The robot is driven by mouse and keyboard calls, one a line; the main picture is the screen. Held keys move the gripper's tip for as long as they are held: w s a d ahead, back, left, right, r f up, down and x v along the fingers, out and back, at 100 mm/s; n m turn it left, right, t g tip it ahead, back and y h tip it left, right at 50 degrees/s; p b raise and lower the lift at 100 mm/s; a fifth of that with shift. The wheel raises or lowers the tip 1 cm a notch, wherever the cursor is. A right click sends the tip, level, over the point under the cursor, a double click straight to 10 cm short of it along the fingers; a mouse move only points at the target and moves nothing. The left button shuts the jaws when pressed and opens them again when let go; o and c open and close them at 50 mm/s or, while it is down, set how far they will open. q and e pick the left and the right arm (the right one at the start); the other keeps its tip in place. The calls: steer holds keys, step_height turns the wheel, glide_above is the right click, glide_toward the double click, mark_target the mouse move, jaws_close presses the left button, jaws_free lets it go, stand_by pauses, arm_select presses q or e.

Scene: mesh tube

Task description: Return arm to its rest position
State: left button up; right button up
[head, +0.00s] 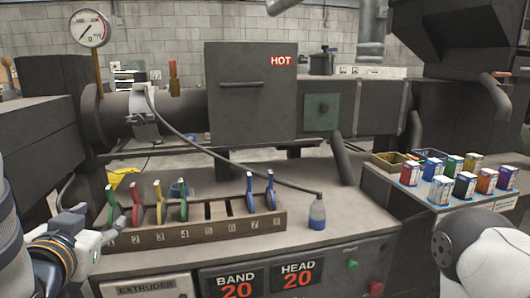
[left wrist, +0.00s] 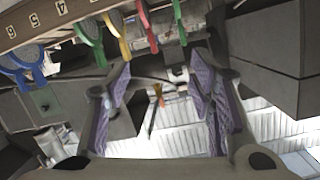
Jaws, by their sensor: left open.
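My left gripper (head: 98,238) is at the lower left of the head view, just in front of the left end of the numbered rack (head: 165,238). In the left wrist view the left gripper (left wrist: 160,95) has its two purple-padded fingers spread apart with nothing held between them. The rack and several coloured tools lie beyond the fingers there, along the top. My right arm (head: 485,255) shows as a white and dark link at the lower right; its gripper is out of view.
The rack holds green, red, yellow and green tools at the left and two blue tools (head: 270,190) at the right; slots 5 and 6 look empty. Coloured boxes (head: 465,185) stand on the right bench. A dark machine marked HOT (head: 250,95) fills the back.

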arm_select(q)
steer(key=s+d+f+g+h, duration=0.1)
steer(key=s+f+g, duration=0.2)
steer(key=f, duration=0.7)
steer(key=s+d+f+g+h, duration=0.1)
steer(key=s+f+g, duration=0.3)
steer(key=f, duration=0.7)
steer(key=s+d+f+g, duration=0.1)
steer(key=s+f+g, duration=0.2)
steer(key=s+f, duration=0.2)
steer(key=s+d+f+g+h, duration=0.1)
steer(key=s+f, duration=0.4)
steer(key=s, duration=0.7)
steer(key=s+d+f+n+g, duration=0.1)
steer(key=s+f+g, duration=0.3)
steer(key=s, duration=0.5)
steer(key=shift+d+f+g, duration=0.4)
steer(key=shift+d+g, duration=0.2)
steer(key=shift+d, duration=0.1)
